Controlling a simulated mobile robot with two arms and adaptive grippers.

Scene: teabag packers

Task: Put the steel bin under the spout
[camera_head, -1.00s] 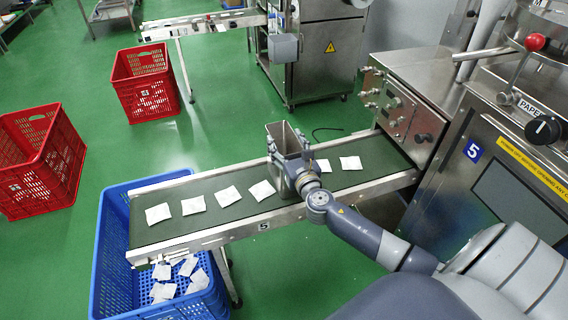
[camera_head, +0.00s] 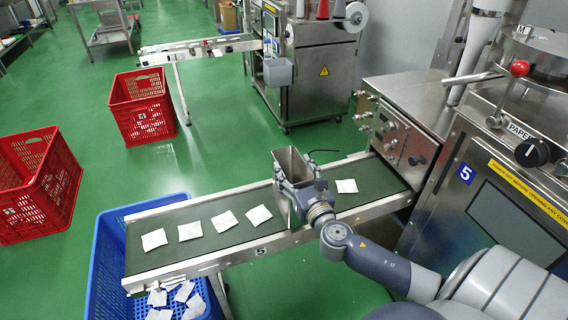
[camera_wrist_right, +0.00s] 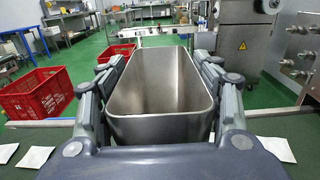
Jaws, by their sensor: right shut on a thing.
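The steel bin (camera_head: 287,168) is an open, tapered metal container, held upright over the conveyor belt in the head view. It looks empty in the wrist view (camera_wrist_right: 158,128). My right gripper (camera_head: 299,188) is shut on it, and its fingers lie along both sides of the bin in the wrist view. I cannot tell whether the bin touches the belt. A slanted steel pipe (camera_head: 470,79) comes off the machine at upper right; I cannot tell whether it is the spout. My left gripper is not in view.
The conveyor (camera_head: 170,262) marked 5 carries several white teabags and runs to the machine (camera_head: 400,112) on the right. A blue crate (camera_head: 103,268) with fallen bags stands under its left end. Red crates (camera_head: 38,190) (camera_head: 140,100) stand on open green floor.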

